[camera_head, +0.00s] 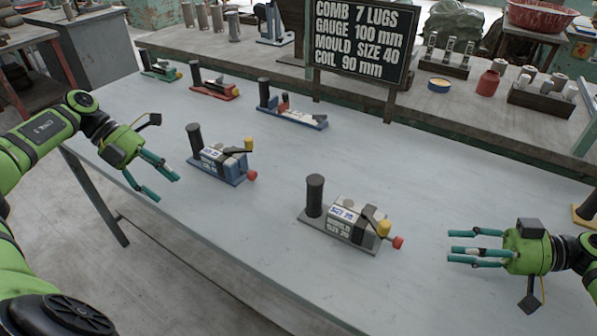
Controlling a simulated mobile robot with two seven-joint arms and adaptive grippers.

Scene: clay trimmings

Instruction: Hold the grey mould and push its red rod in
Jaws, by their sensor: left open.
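The grey mould (338,232) stands on the table in the front middle. It has a grey base, a black upright post at its left end, a label that seems to read size 20, a dark clamp and a yellow knob. Its red rod (398,242) sticks out at the right end. My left gripper (168,188) is open and empty near the table's left front edge, well left of the grey mould. My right gripper (451,247) is open and empty, right of the red rod, with its fingers pointing left towards it and a gap between.
A blue-based mould (215,168) with a red tip stands between my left gripper and the grey mould. Green (160,72), red (213,88) and blue (292,116) tools line the back. A sign (357,40) stands behind. The table (260,230) is clear around the grey mould.

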